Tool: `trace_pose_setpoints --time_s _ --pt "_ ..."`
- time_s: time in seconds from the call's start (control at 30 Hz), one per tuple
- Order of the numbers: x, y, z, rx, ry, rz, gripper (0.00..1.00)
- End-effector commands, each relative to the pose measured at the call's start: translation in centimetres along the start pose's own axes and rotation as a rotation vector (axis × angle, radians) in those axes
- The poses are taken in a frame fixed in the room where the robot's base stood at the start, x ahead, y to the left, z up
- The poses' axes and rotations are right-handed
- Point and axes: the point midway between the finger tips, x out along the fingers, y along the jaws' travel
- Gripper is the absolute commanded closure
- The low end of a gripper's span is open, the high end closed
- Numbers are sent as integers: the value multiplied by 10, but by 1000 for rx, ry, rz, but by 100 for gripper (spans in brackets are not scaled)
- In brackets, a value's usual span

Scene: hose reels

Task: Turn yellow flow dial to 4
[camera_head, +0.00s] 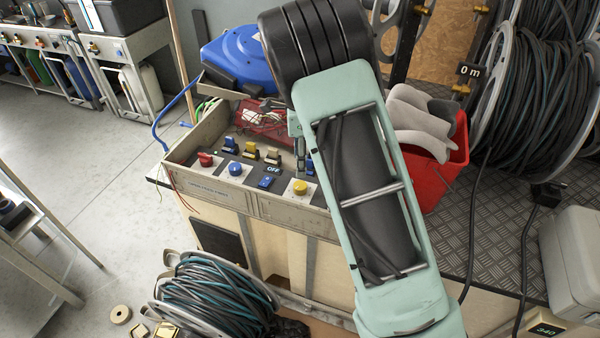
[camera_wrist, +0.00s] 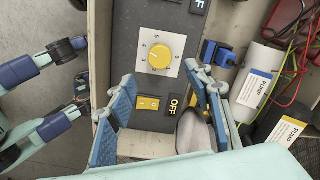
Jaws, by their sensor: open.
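The yellow flow dial (camera_wrist: 160,50) is a round knob on a white plate with numbers around it. It sits on a dark panel, above the gap between my fingers in the wrist view. In the head view the yellow dial (camera_head: 300,187) is at the right end of the panel's front. My gripper (camera_wrist: 161,88) is open, with blue-padded fingers apart and nothing held. The fingertips stay short of the dial in the picture, and no contact shows. In the head view my arm hides most of the gripper. The dial's exact setting is too small to read.
A yellow rocker switch (camera_wrist: 148,103) with an OFF label lies between my fingers in the wrist view. A blue switch (camera_wrist: 218,54) and white cylinder (camera_wrist: 262,70) are to the right. A blue dial (camera_head: 236,169) and red bucket (camera_head: 440,165) flank the yellow dial in the head view.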

Motion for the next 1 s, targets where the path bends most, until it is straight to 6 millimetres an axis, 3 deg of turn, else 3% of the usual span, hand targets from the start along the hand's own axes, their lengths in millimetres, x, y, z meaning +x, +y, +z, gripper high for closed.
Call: trace_pose_setpoints --time_s 0.2,0.77,0.87,1.0 --pt "-23 0 0 0 1 -1 53" --pt "-28 -1 -2 -6 2 -6 53" --pt "-45 -6 -10 -54 15 -45 53" --pt "-99 -20 -42 -228 76 -169 53"
